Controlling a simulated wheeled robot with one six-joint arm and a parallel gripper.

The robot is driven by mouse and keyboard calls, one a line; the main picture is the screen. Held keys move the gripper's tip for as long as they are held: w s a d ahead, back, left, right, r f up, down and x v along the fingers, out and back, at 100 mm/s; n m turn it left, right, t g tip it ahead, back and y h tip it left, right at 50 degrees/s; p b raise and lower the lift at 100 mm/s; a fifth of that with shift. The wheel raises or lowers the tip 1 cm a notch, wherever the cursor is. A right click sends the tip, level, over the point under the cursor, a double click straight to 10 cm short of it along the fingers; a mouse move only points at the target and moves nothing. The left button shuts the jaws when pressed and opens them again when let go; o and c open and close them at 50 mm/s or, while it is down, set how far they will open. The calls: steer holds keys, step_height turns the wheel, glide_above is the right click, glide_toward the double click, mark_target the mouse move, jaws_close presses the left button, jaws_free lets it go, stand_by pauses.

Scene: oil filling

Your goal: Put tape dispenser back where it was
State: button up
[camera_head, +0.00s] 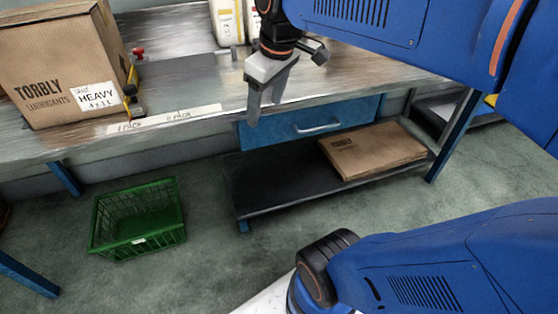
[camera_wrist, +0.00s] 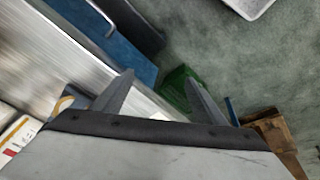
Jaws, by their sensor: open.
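A yellow and black item (camera_head: 131,88), probably the tape dispenser, stands on the workbench (camera_head: 190,75) against the right side of the large cardboard box. Its exact shape is too small to tell. My gripper (camera_head: 265,103) is open and empty at the bench's front edge, above the blue drawer, well to the right of that item. In the wrist view my gripper's two fingers (camera_wrist: 160,82) are spread apart with nothing held between them.
The cardboard box (camera_head: 45,65) fills the bench's left end. A small red-topped item (camera_head: 138,53) and white containers (camera_head: 228,22) stand farther back. Label strips (camera_head: 165,118) line the front edge. Below are a drawer (camera_head: 300,124), a flat carton (camera_head: 372,150) and a green crate (camera_head: 100,222).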

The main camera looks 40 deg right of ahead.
steer(key=s+a+f+m+t, duration=0.1)
steer(key=s+f+m, duration=0.3)
steer(key=s+f, duration=0.4)
step_height(320, 180, down, 2)
steer(key=shift+s+a+f, duration=0.25)
steer(key=shift+s+a, duration=0.15)
steer(key=shift+a, duration=0.35)
